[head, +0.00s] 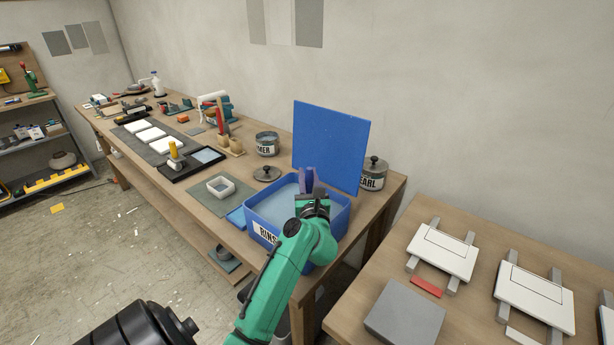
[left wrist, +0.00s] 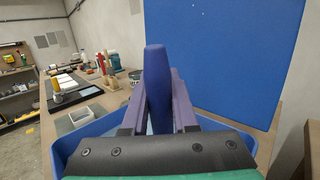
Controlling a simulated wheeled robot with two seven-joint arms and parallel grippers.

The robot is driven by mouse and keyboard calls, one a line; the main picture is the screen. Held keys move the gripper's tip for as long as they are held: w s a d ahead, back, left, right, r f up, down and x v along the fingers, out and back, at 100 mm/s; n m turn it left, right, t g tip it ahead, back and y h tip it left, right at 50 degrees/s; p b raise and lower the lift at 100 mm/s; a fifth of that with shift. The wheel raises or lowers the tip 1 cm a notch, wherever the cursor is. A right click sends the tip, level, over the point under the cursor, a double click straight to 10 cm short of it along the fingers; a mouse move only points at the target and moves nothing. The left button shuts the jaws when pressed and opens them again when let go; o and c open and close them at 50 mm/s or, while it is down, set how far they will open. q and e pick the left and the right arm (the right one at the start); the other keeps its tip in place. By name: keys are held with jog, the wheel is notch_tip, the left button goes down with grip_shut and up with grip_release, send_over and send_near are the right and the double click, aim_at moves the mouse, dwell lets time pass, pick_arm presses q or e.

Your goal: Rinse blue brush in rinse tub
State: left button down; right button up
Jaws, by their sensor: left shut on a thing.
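The blue brush shows in the left wrist view as a dark blue handle (left wrist: 157,88) standing upright between the fingers. My left gripper (head: 308,184) is shut on it and holds it over the blue rinse tub (head: 262,228). The tub's rim (left wrist: 75,140) also shows in the left wrist view. Pale water fills the tub. The brush's bristle end is hidden, so I cannot tell whether it touches the water. A blue panel (head: 331,145) stands upright behind the tub. My right gripper is not in view.
A jar labelled PEARL (head: 373,174) stands right of the panel. A primer can (head: 267,143), a lid (head: 267,174) and a small white tray (head: 221,187) stand left of the tub. A second table at right holds white panels (head: 442,250) and a grey block (head: 405,312).

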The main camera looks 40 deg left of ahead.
pick_arm(q)
jog(key=a+p, duration=0.2)
jog(key=a, duration=0.7)
jog(key=shift+p, duration=0.35)
jog(key=shift+s, duration=0.1)
jog(key=d, duration=0.8)
jog(key=shift+b, duration=0.3)
jog(key=shift+d, duration=0.65)
jog(key=shift+a+r, duration=0.1)
